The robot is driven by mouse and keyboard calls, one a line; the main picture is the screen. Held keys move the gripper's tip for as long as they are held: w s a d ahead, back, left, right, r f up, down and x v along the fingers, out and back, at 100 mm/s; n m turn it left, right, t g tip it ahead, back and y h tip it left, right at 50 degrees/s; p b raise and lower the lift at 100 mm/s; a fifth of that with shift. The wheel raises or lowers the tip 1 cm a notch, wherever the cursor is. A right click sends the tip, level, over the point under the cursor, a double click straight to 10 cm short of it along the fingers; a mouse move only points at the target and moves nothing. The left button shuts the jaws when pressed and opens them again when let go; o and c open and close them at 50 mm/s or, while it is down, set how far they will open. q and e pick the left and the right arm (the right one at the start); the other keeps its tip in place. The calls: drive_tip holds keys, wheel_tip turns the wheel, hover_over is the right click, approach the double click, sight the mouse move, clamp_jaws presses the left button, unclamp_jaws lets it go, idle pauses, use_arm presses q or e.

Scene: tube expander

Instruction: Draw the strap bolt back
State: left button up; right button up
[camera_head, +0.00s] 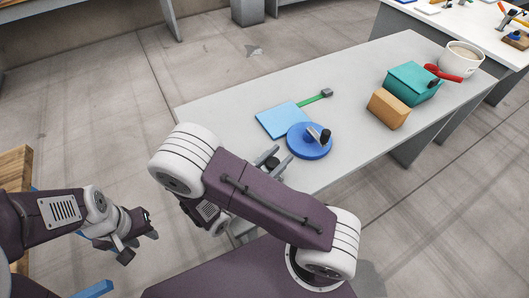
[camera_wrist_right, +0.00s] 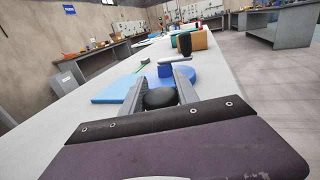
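A round blue disc (camera_head: 309,148) lies on the grey table, with a raised blue boss and a dark-topped peg (camera_head: 325,136). It also shows ahead in the right wrist view (camera_wrist_right: 190,76). I cannot tell for sure which part is the strap bolt. My right gripper (camera_head: 276,164) is at the table's near edge, left of the disc and apart from it. Its fingers are spread; a dark rounded piece (camera_wrist_right: 160,98) shows between them, perhaps part of the gripper. My left gripper (camera_head: 141,246) is open and empty, off the table at lower left.
A light blue board (camera_head: 283,119) and a green-handled tool (camera_head: 315,99) lie beyond the disc. The table's left end is clear.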

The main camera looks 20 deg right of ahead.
sight(268, 166)
drive_tip(key=o, duration=0.4)
drive_tip(key=shift+c, duration=0.2)
drive_tip(key=shift+p+v, duration=0.5)
drive_tip(key=shift+v, duration=3)
